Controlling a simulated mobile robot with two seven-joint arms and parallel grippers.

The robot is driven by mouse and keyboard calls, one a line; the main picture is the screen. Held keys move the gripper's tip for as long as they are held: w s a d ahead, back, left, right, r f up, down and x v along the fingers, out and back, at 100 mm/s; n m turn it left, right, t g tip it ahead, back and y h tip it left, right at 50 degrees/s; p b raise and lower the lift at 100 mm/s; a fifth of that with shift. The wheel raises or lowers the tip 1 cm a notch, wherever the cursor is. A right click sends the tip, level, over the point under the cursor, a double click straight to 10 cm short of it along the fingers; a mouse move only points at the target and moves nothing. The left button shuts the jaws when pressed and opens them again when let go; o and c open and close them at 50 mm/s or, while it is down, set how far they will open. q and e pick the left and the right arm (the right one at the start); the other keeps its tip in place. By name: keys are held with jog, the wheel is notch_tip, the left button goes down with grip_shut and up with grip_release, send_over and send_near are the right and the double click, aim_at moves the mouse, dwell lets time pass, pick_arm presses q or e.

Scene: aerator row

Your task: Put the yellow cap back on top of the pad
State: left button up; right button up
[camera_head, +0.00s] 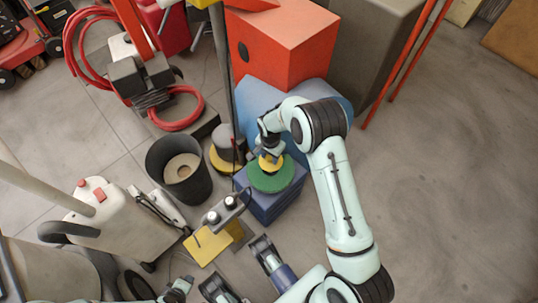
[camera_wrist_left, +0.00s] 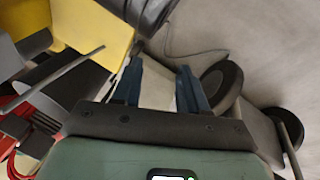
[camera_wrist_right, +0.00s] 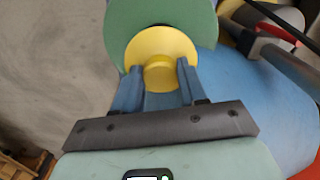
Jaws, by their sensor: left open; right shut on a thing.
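The yellow cap (camera_head: 268,166) is a round disc with a raised knob. My right gripper (camera_head: 267,153) is shut on that knob from above. In the right wrist view the cap (camera_wrist_right: 160,45) sits between the fingertips of the right gripper (camera_wrist_right: 158,70). The green round pad (camera_head: 270,181) lies under the cap, and it shows behind it in the right wrist view (camera_wrist_right: 160,17).
The pad lies on a blue box (camera_head: 272,205). A black bin (camera_head: 167,185) and a floor machine with a yellow base (camera_head: 226,158) stand to the left. An orange box (camera_head: 283,45) stands behind. A yellow plate (camera_head: 207,246) is in front. The floor at right (camera_head: 440,180) is clear.

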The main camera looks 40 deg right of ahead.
aim_at(270, 157)
notch_tip(270, 157, down, 4)
jog(key=shift+f+b, duration=0.1)
jog(key=shift+b, duration=1.15)
pick_arm(q)
jog(key=s+a+f+g, duration=0.1)
jog(key=s+f+g, duration=0.1)
jog(key=s+f, duration=0.4)
jog(key=shift+s+g+b, duration=0.3)
jog(key=shift+s+b, duration=0.15)
pick_arm(e)
jog(key=shift+f, duration=0.7)
pick_arm(q)
jog(key=shift+r, duration=0.1)
jog(key=shift+w+f+b, duration=0.1)
jog(key=shift+f+b, duration=0.25)
jog(key=shift+f, duration=0.1)
pick_arm(e)
jog(key=shift+f, duration=0.65)
jog(key=o, duration=0.8)
jog(key=shift+c, duration=0.2)
